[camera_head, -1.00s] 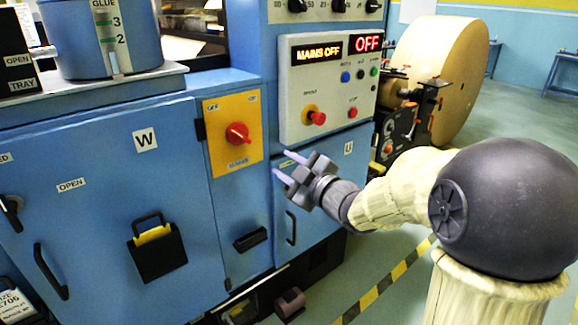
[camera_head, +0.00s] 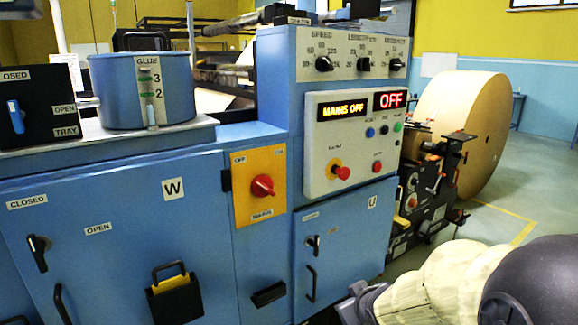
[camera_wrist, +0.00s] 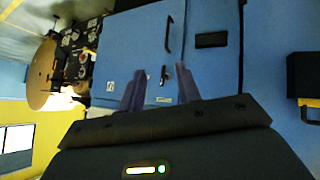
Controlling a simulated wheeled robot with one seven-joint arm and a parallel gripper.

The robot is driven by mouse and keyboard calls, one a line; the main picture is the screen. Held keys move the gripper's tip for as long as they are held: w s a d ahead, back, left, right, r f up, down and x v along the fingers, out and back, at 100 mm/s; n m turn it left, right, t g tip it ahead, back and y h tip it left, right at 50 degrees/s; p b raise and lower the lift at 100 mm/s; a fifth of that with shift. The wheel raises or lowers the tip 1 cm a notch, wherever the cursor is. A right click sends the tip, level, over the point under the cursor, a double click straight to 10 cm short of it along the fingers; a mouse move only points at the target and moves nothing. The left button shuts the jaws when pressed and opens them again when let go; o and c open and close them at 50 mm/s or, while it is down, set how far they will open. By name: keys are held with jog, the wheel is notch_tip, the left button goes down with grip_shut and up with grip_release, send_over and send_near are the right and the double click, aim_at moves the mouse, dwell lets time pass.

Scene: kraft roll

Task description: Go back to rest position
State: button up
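My gripper shows in the wrist view (camera_wrist: 160,88) with its two fingers apart and only the blue cabinet front visible between them. It is open and empty. In the head view my arm sits at the bottom right, bent low in front of the blue machine; the wrist part shows at the bottom edge and the fingertips are out of the frame. The machine's U door (camera_head: 345,245) is beyond the gripper, with a gap; the door also shows, turned over, in the wrist view (camera_wrist: 150,35).
The control panel (camera_head: 350,142) reads MAINS OFF and OFF. A red rotary switch (camera_head: 263,186) sits on a yellow plate. A glue tank (camera_head: 142,92) stands on the left ledge. A big kraft roll (camera_head: 470,125) stands behind at right. Open floor (camera_head: 490,215) lies to the right.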

jog(key=s+f+m+g+p, duration=0.1)
jog(key=s+f+m+g, duration=0.2)
jog(key=s, duration=0.4)
jog(key=s+f+m+g, duration=0.2)
jog(key=s+f+g, duration=0.15)
jog(key=s, duration=0.35)
jog(key=w+p+v, duration=0.3)
jog(key=p+v, duration=0.9)
jog(key=p, duration=0.1)
jog(key=w+a+r+p+v, duration=0.1)
jog(key=w+p+v, duration=0.2)
jog(key=p+v, duration=0.9)
notch_tip(320, 180, up, 2)
jog(key=shift+s+d+r+h+p, duration=0.1)
jog(key=shift+s+d+h+p, duration=0.1)
jog(key=shift+s+h+p, duration=0.15)
jog(key=shift+w, duration=0.1)
